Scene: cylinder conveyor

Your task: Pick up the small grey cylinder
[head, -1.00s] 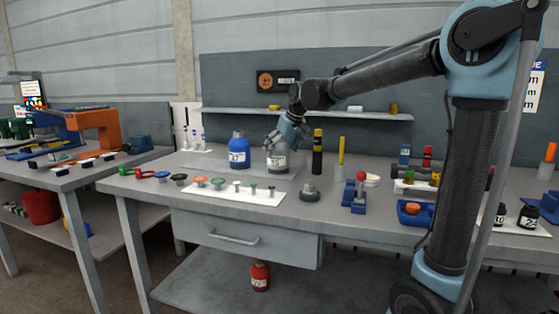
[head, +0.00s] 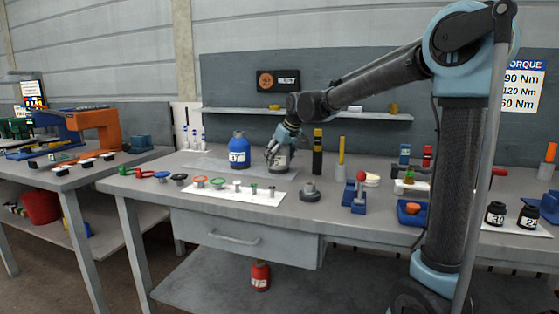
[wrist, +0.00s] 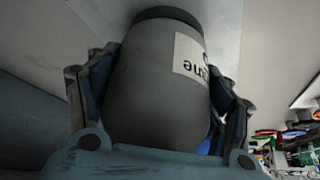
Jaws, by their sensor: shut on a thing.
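The small grey cylinder (head: 281,162), a bottle-like canister with a white label, stands upright at the back middle of the workbench (head: 340,222). My gripper (head: 275,152) reaches down to it from above and partly covers its upper part. In the wrist view the grey cylinder (wrist: 158,85) fills the middle, its label lettering upside down. The fingers of my gripper (wrist: 160,100) lie along both of its sides, shut on it. In the head view its base appears to be at bench level; I cannot tell any gap beneath it.
A blue bottle (head: 238,152) stands close to the left. A black and yellow cylinder (head: 317,155) stands to the right. A white strip with small knobs (head: 235,191) lies in front. A shelf (head: 300,113) runs behind.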

